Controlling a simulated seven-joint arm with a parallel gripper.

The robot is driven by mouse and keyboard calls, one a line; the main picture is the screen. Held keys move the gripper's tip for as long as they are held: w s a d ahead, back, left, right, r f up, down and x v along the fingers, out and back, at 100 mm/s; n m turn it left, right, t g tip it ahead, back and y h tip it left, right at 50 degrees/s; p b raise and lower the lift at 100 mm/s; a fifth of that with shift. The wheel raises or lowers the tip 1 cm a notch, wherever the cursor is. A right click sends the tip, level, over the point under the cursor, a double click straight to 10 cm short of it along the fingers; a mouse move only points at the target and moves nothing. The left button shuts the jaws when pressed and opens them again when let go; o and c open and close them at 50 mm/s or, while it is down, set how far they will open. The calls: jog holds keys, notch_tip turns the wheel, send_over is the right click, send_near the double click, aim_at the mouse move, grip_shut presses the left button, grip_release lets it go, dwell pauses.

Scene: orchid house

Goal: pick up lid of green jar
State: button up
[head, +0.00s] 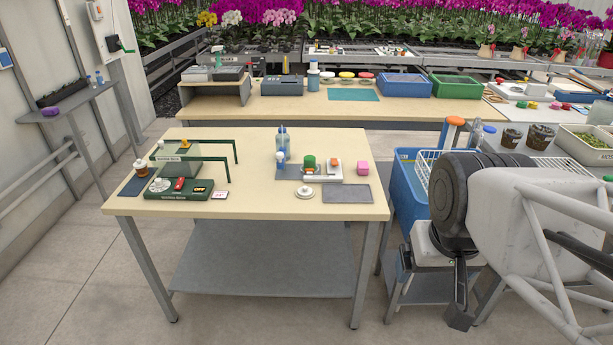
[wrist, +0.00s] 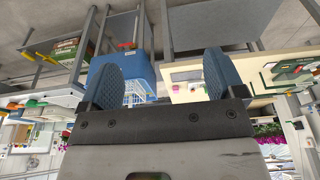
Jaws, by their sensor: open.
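In the head view my arm is at the right, beside the near table and well apart from the green thing. The wrist view appears upside down, and I cannot make out the green jar in it.
The near table (head: 240,218) is clear along its front. A blue crate (head: 408,193) stands between table and arm.

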jog(key=w+a+r+n, duration=0.1)
jog(key=w+a+n, duration=0.1)
jog(key=w, duration=0.7)
jog(key=w+a+r+n, duration=0.1)
jog(key=w+r+n, duration=0.15)
jog(key=w, duration=0.55)
jog(key=n+g, duration=0.3)
jog(key=n, duration=1)
send_over(304, 187)
jog(key=f, duration=2.4)
jog(key=shift+s+d, duration=0.2)
jog(key=shift+s, duration=0.1)
jog(key=shift+w+a+f+n, duration=0.25)
jog(key=shift+w+f+n, duration=0.1)
jog(key=shift+w+f, duration=0.05)
jog(key=shift+f, duration=0.15)
jog(key=shift+f, duration=1.15)
jog(key=shift+f, duration=0.15)
